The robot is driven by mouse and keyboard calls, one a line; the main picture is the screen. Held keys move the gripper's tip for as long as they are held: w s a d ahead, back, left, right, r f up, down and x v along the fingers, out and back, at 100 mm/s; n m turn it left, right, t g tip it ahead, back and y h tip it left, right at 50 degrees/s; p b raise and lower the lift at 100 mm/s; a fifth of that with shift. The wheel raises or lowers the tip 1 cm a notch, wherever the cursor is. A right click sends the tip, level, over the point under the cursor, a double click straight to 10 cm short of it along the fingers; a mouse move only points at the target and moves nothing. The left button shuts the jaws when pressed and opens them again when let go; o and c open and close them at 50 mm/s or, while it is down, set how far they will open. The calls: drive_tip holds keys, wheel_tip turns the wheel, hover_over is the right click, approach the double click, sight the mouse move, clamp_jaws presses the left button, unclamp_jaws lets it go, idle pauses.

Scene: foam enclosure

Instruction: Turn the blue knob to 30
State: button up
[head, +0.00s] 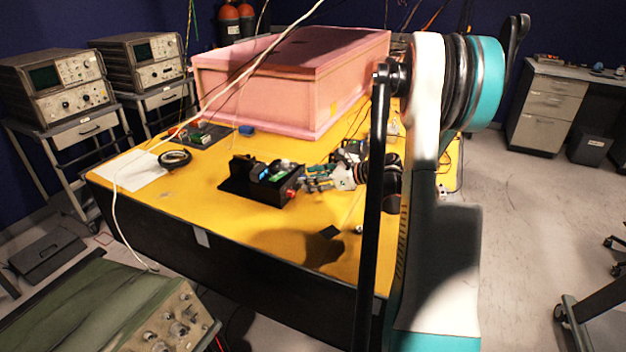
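A small black device (236,185) stands on the yellow table top, left of my arm. A small bright blue part (264,174) shows on it; this may be the blue knob, but its shape and any scale marks are too small to read. A red part (291,194) sits at the device's right end. My gripper (308,184) is low over the table, just right of the device, pointing left towards it. Its fingers are small and cluttered against the device, so I cannot tell whether they are open or touch anything.
A pink foam box (290,85) stands at the back of the yellow table (215,220). White paper (130,171), a black cable coil (174,157) and a small circuit board (205,136) lie to the left. The table's front left is mostly clear. A pale cable hangs across the left side.

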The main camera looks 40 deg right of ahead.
clamp_jaws()
drive_tip(key=shift+d+m+g+y, duration=0.2)
drive_tip(key=shift+m+g+y, duration=0.1)
drive_tip(key=shift+m+y, duration=0.65)
drive_tip(key=m+y, duration=0.2)
drive_tip(key=m, duration=0.1)
drive_tip(key=shift+w+d+f+g+b, duration=0.1)
drive_tip(key=shift+w+d+g+b, duration=0.1)
drive_tip(key=shift+g+b, duration=0.2)
drive_tip(key=m+y+b, duration=0.1)
drive_tip(key=m, duration=0.2)
drive_tip(key=shift+d+f+m+y, duration=0.1)
drive_tip(key=shift+f+m+y, duration=0.05)
drive_tip(key=shift+m+y, duration=0.15)
drive_tip(key=shift+m+t+y+b, duration=0.3)
drive_tip(key=shift+m+y, duration=0.25)
drive_tip(key=shift+m, duration=0.5)
